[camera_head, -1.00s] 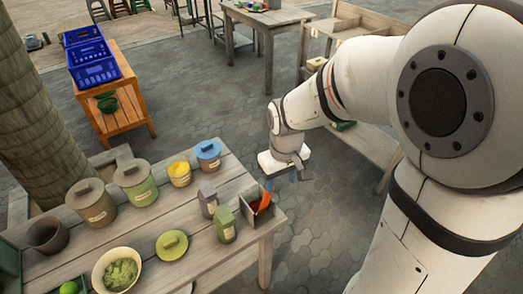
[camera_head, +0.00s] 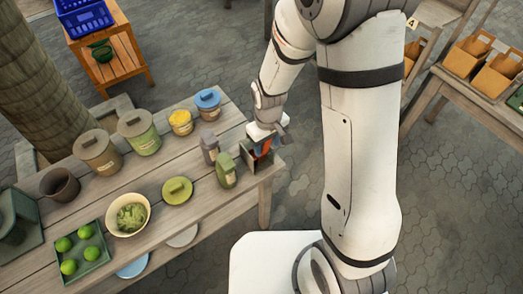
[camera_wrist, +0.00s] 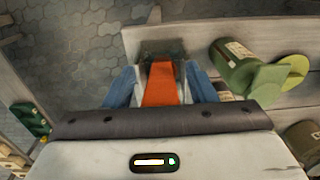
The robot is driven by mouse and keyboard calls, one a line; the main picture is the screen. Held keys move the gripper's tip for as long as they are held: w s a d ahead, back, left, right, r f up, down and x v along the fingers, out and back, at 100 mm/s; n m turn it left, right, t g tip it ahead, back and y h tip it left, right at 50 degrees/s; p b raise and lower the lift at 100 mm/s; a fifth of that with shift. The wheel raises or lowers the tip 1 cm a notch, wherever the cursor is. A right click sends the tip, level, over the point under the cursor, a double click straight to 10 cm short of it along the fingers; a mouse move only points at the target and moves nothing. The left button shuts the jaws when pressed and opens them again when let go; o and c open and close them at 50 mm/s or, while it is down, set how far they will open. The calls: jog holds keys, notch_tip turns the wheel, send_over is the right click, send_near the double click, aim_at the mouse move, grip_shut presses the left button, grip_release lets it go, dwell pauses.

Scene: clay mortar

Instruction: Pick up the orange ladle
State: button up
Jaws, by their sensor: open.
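The orange ladle (camera_wrist: 160,84) shows in the wrist view as a flat orange strip, with one end at a small grey box (camera_wrist: 143,50). In the head view only a small part of the ladle (camera_head: 265,147) shows at the box (camera_head: 262,166) on the table's right end. My gripper (camera_wrist: 161,88) has its two blue fingers on either side of the ladle, open, with gaps at both sides. In the head view my gripper (camera_head: 265,142) is right over the box and hides most of the ladle. The ladle's lower part is hidden.
Pots, a bowl (camera_head: 128,213) and a tray of limes (camera_head: 80,262) fill the wooden table (camera_head: 185,212). The paved floor right of the table is clear.

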jog(key=shift+f, duration=0.2)
jog(key=shift+c, duration=0.5)
grip_shut()
